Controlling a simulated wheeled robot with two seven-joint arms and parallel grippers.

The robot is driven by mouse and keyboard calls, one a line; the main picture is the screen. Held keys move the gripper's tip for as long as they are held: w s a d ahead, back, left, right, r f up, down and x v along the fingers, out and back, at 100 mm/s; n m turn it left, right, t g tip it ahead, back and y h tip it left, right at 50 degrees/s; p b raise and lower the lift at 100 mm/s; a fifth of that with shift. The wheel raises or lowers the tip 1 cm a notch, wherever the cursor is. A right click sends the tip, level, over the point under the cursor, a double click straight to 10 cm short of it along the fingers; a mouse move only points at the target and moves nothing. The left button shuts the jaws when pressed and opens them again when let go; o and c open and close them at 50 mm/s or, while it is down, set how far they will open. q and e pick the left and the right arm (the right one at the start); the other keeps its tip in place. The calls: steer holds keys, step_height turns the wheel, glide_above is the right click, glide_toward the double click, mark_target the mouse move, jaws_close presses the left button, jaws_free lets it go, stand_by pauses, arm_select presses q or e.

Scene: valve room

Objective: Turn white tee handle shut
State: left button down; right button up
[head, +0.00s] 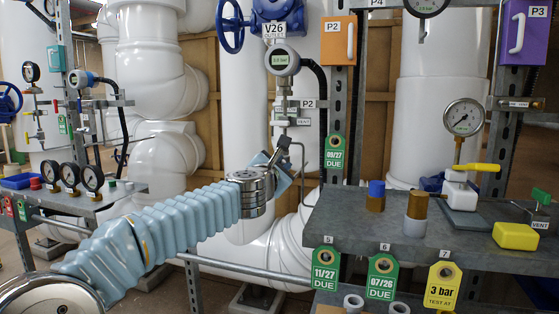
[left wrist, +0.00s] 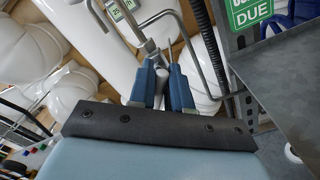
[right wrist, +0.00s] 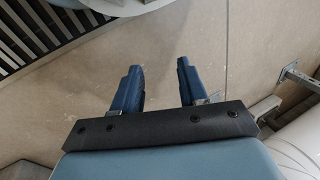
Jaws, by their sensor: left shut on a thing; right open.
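A small valve with thin metal pipes hangs under the round gauge in the head view. My left gripper (head: 284,157) reaches it from the lower left, just below the VENT tag. In the left wrist view its blue fingers (left wrist: 160,76) are closed around a narrow pale piece, which looks like the white tee handle (left wrist: 159,88). The fingers hide most of it, and its exact angle cannot be told. A grey metal part (head: 283,143) of the valve stands at the fingertips. My right gripper (right wrist: 157,82) is open and empty, above bare floor.
A grey metal shelf (head: 390,235) lies right of my left gripper, with a dial gauge (head: 463,117) and a yellow-handled valve (head: 472,168) on it. A bent pipe (left wrist: 205,50) runs close beside my left fingers. Large white pipes (head: 160,160) stand behind.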

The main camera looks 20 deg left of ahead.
arm_select(q)
steer(key=m, duration=0.2)
steer(key=m+p, duration=0.2)
steer(key=m, duration=0.1)
steer(key=shift+d+f+m, duration=0.2)
steer(key=shift+d+m, duration=0.05)
steer(key=shift+m, duration=0.05)
steer(key=shift+d+f+m+p, duration=0.15)
steer(key=shift+m+p, duration=0.1)
steer(key=shift+m, duration=0.5)
steer(key=shift+a+f+m+p, duration=0.1)
steer(key=shift+m+p, duration=0.15)
steer(key=shift+m, duration=0.45)
steer(key=shift+d+f+m+p, duration=0.15)
steer(key=shift+m+p, duration=0.1)
steer(key=shift+m, duration=0.5)
arm_select(e)
steer(key=shift+s+a+r, duration=0.1)
steer(key=shift+a+r, duration=0.1)
steer(key=shift+r, duration=0.4)
steer(key=shift+s+a+r, duration=0.1)
steer(key=shift+a+r, duration=0.1)
steer(key=shift+r, duration=0.4)
steer(key=shift+s+a+r, duration=0.1)
steer(key=shift+a+r, duration=0.1)
steer(key=shift+r, duration=0.4)
arm_select(q)
steer(key=shift+a, duration=0.1)
